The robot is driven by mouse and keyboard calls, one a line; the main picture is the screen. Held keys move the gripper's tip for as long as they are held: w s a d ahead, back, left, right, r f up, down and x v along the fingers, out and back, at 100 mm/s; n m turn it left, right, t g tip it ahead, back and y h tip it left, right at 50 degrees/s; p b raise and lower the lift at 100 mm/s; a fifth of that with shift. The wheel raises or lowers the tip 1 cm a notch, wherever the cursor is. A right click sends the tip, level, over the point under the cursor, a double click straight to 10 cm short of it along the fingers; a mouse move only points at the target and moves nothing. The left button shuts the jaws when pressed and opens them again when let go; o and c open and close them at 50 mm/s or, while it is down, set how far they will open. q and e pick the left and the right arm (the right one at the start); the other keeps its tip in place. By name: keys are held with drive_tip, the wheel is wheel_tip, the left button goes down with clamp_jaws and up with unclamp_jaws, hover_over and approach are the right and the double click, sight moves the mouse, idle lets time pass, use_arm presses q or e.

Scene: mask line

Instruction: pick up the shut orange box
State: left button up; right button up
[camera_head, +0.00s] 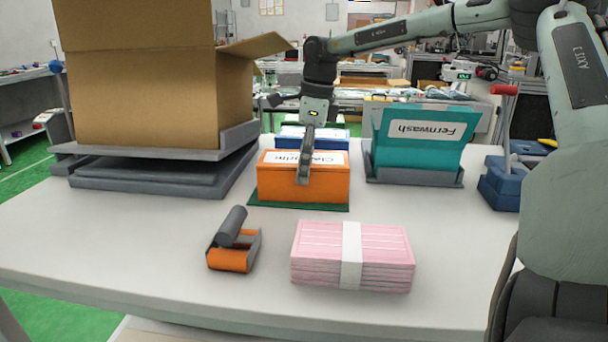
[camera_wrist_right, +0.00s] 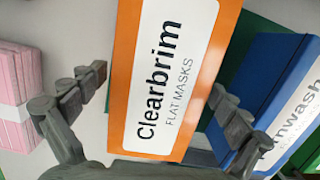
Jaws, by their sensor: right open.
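The shut orange box (camera_head: 325,186) stands on a dark green mat (camera_head: 258,205) in the middle of the table. Its white label reads "Clearbrim flat masks" in the right wrist view, where the box (camera_wrist_right: 124,60) fills the centre. My right gripper (camera_head: 305,160) points down over the box. Its fingers are spread on either side of the box, one in front of the near face and one on the far side. The right wrist view shows the open gripper (camera_wrist_right: 158,92) straddling the box; I cannot tell whether the fingers touch it. My left gripper is not in view.
A blue box (camera_head: 335,138) stands close behind the orange one. A teal box (camera_head: 415,150) in a grey tray is to the right. A banded pink stack (camera_head: 310,245) and an orange tape dispenser (camera_head: 230,260) lie in front. A big carton (camera_head: 140,90) stands left.

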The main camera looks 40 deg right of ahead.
drive_tip(key=c, duration=1.3)
